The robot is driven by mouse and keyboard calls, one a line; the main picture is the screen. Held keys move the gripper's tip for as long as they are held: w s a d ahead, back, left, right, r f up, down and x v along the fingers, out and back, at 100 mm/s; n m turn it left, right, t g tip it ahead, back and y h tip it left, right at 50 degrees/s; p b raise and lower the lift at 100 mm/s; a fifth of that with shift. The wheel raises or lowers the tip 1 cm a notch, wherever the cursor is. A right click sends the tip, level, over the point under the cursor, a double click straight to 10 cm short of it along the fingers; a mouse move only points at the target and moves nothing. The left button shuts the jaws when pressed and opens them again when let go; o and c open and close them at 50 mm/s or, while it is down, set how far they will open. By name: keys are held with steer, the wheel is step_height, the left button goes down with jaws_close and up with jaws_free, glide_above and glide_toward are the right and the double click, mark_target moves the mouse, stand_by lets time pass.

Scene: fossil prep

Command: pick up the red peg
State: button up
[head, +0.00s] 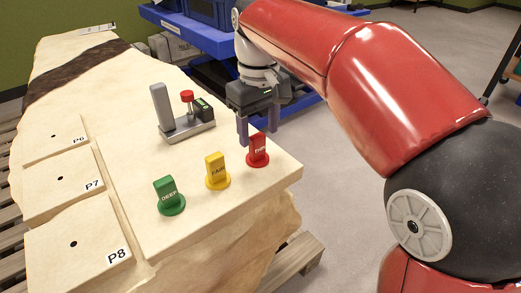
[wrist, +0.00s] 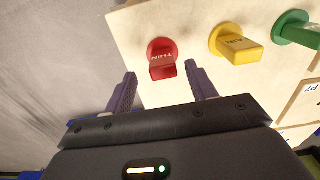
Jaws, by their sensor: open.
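The red peg (head: 258,149), marked THIN, stands upright on its round base near the right edge of the pale slab (head: 240,208). In the wrist view the red peg (wrist: 162,60) shows just beyond and between the fingertips. My gripper (head: 257,136) is above and slightly behind the peg in the head view, fingers pointing down. I cannot tell whether a finger touches the peg.
A yellow peg (head: 217,171) and a green peg (head: 169,195) stand left of the red one. A grey device with a red knob (head: 187,97) is behind them. Tiles with holes, such as P8 (head: 95,262), lie at left. A blue cart (head: 190,32) stands behind.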

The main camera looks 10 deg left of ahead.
mark_target(257, 136)
step_height(257, 136, down, 4)
steer(key=shift+s+a+f+b, duration=0.15)
steer(key=shift+b, duration=0.25)
steer(key=shift+c, duration=0.5)
steer(key=c, duration=1)
